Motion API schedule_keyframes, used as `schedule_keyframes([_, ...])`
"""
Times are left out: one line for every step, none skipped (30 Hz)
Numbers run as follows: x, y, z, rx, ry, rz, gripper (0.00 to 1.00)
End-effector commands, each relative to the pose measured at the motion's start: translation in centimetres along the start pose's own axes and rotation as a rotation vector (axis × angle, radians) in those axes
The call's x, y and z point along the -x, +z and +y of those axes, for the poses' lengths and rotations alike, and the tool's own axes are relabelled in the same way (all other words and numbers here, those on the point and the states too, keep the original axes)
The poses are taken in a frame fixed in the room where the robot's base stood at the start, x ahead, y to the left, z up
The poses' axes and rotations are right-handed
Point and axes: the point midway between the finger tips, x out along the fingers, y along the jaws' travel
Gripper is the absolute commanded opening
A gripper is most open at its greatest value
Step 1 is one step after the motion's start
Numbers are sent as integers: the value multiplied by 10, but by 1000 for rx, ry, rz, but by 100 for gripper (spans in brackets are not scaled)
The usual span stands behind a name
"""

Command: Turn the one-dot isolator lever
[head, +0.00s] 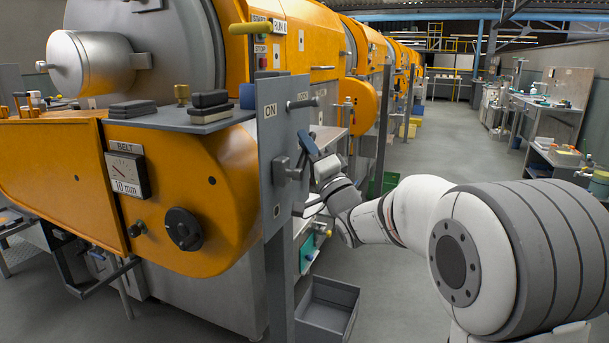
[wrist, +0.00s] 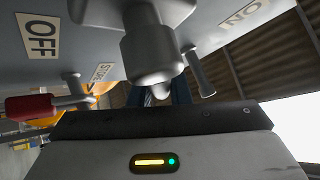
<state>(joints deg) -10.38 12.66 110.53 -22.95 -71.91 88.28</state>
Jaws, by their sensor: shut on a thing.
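A grey upright panel (head: 270,150) stands at the end of the orange machine, with an ON label on its edge side. A grey lever hub (head: 284,172) sticks out from its face. In the wrist view this large grey hub (wrist: 152,52) hangs close in front of my gripper (wrist: 160,93). The dark blue fingers are shut on the grey lever's end, mostly hidden below the hub. In the head view my gripper (head: 310,150) is beside the panel, its hold partly hidden. No dot marks are readable, so I cannot confirm which lever this is.
Another grey handle (head: 302,103) projects from the panel's upper part. In the wrist view a red-gripped handle (wrist: 30,107) is at left, near an OFF label (wrist: 40,37). A grey bin (head: 327,306) stands on the floor below. The aisle to the right is open.

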Motion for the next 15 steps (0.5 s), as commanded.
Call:
schedule_keyframes([9,4,10,31,-23,-9,0])
schedule_keyframes([8,5,8,49,-40,-13,0])
schedule_keyframes([8,5,6,74,-65,-21,0])
schedule_keyframes([8,6,4,94,-84,-27,0])
schedule_keyframes([8,6,2,114,-105,-32,0])
schedule_keyframes([8,7,-1,139,-130,-40,0])
schedule_keyframes([8,7,-3,160,-150,-45,0])
schedule_keyframes([8,8,-5,179,-169,-51,0])
schedule_keyframes([8,8,-8,206,-196,-59,0])
schedule_keyframes([8,9,-9,226,-214,-64,0])
schedule_keyframes([8,10,-11,245,-234,-70,0])
schedule_keyframes([8,11,-14,271,-260,-77,0])
schedule_keyframes([8,11,-16,291,-279,-83,0])
schedule_keyframes([8,12,-17,310,-298,-89,0])
schedule_keyframes([8,13,-20,334,-323,-96,0])
